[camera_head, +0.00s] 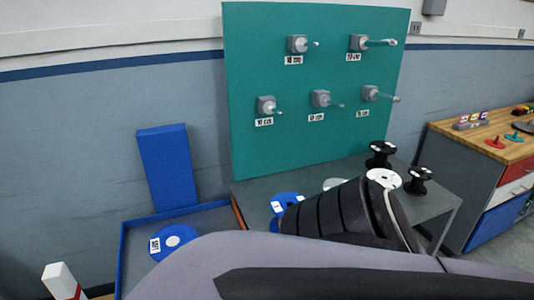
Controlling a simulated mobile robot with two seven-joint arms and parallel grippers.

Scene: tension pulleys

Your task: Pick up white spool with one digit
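A pale grey-white disc (335,184), perhaps the top of a white spool, shows on the dark grey table behind my arm; most of it is hidden. A white round face with dark marks (383,178) shows just above the black ribbed part of my arm; I cannot tell whether it is a spool or part of the arm. No digits on either are readable. My arm covers the lower middle and right of the view. No gripper fingers show, so I cannot see either gripper or anything held.
A green board (315,85) with several labelled pegs stands behind the table (252,190). Black spools (418,181) and a blue spool (287,203) are on the table. A blue tray (124,250) at left holds another blue spool (173,241). A wooden-topped cabinet (470,142) stands right.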

